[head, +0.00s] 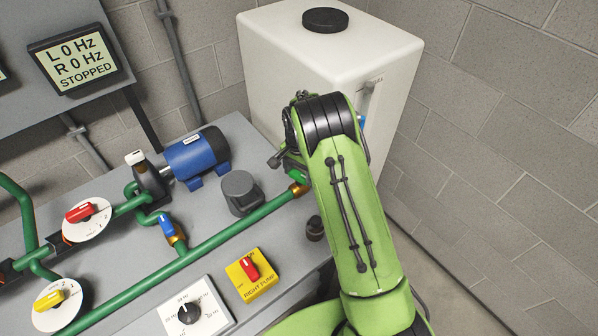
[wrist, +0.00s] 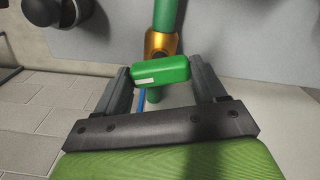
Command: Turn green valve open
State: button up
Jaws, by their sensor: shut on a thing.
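The green valve's handle (wrist: 160,70) sits between the two fingers of my gripper (wrist: 160,78) in the wrist view, and the fingers are shut on it. The handle lies across the green pipe, on a brass valve body (wrist: 160,43). In the head view the green handle (head: 298,176) shows at the right end of the long green pipe (head: 235,226), beside its brass body (head: 299,189). My green arm covers part of that area, and my gripper (head: 284,161) is mostly hidden there.
A blue-handled valve (head: 168,226), a red valve (head: 81,212) and a yellow valve (head: 50,299) are on the panel. A blue pump motor (head: 197,156), a yellow right-pump switch (head: 251,274) and a white dial (head: 190,312) are nearby. A white tank (head: 300,70) stands behind. The display (head: 75,60) reads STOPPED.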

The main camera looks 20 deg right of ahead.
aim_at(299, 174)
jog(key=n, duration=0.7)
jog(key=shift+b, duration=0.3)
jog(key=n, duration=0.4)
jog(key=shift+n, duration=1.9)
jog(key=o, duration=1)
jog(key=shift+b, duration=0.3)
jog(key=shift+o, duration=0.2)
jog(key=shift+r, duration=0.15)
notch_tip(299, 174, up, 16)
jog(key=p, duration=0.3)
jog(key=shift+f, duration=0.25)
